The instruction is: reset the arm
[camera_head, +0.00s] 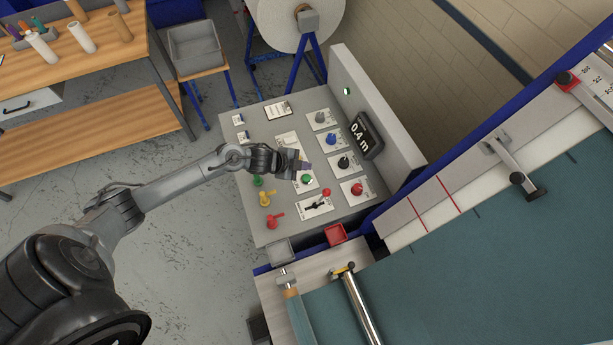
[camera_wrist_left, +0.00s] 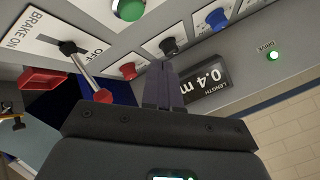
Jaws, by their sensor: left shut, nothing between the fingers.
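My left arm reaches in from the left in the head view, and its gripper (camera_head: 303,165) is over the grey control panel (camera_head: 262,215). Its dark fingers (camera_wrist_left: 162,85) are together, with nothing between them, in the left wrist view. A green button (camera_head: 306,179) lies close beside the fingertips in the head view. The brake lever (camera_head: 318,203) has a red knob and a BRAKE ON/OFF plate; it also shows in the left wrist view (camera_wrist_left: 85,72). I cannot tell whether the fingers touch the panel. My right gripper is not in view.
A green drive lamp (camera_wrist_left: 271,56) is lit. A wooden bench (camera_head: 100,125) stands left, the teal fabric bed (camera_head: 470,270) right.

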